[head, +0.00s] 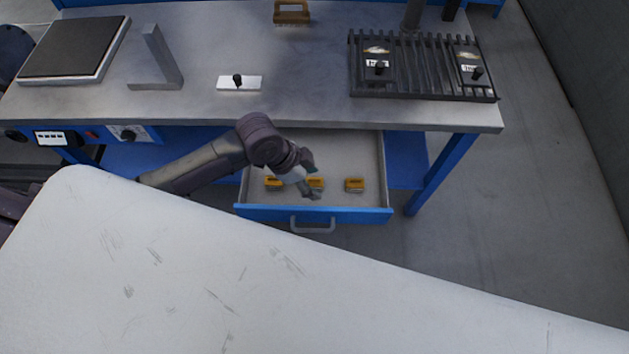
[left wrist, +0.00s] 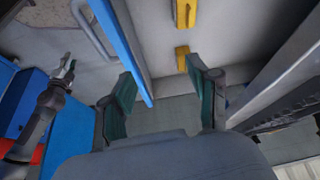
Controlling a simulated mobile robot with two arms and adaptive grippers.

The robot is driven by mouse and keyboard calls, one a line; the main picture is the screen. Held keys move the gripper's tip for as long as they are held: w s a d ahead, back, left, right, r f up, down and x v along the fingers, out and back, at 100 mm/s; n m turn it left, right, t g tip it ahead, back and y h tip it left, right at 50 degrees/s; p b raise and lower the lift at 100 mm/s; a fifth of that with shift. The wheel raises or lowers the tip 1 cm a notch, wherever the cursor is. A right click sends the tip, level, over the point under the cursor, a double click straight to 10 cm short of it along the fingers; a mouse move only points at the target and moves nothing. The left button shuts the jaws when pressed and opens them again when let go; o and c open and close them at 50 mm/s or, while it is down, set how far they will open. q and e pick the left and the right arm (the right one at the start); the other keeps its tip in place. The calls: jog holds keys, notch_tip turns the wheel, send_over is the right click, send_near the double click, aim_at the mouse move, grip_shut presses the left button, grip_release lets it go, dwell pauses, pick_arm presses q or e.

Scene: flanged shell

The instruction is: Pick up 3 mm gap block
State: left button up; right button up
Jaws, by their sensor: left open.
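Three small yellow blocks lie in a row in the open drawer (head: 355,150): a left block (head: 273,183), a middle block (head: 316,183) and a right block (head: 355,185). Their markings are too small to read, so I cannot tell which is the 3 mm gap block. My left gripper (head: 309,182) is over the drawer, by the middle block and partly covering it. In the left wrist view the left gripper (left wrist: 160,88) is open, with nothing between its green-padded fingers. Two yellow blocks (left wrist: 184,12) (left wrist: 183,58) show beyond the fingers there. My right gripper (left wrist: 68,72) shows small at the left.
The drawer's blue front (head: 350,215) with its handle (head: 312,228) stands close to the left gripper. The steel bench top (head: 300,70) overhangs the drawer's back. On it are a ribbed rack (head: 425,80), a white plate with a black knob (head: 250,83) and a brown-yellow block (head: 291,12).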

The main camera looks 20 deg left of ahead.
pick_arm(q)
jog(key=w+a+r+m, duration=0.1)
jog(key=w+a+r, duration=0.1)
jog(key=w+a, duration=0.3)
jog(key=g, duration=0.1)
send_over(314, 181)
jog(key=a, duration=0.2)
jog(key=shift+y, duration=0.3)
jog(key=f, duration=0.5)
jog(key=f+p, duration=0.1)
jog(key=f, duration=0.1)
jog(key=shift+s+f, duration=0.25)
jog(key=shift+f, duration=0.15)
jog(key=p+x, duration=0.1)
jog(key=x, duration=0.3)
jog(key=shift+d+f, duration=0.15)
jog(key=shift+f, duration=0.05)
jog(key=shift+w+d+f, duration=0.15)
jog(key=shift+f, duration=0.35)
grip_shut()
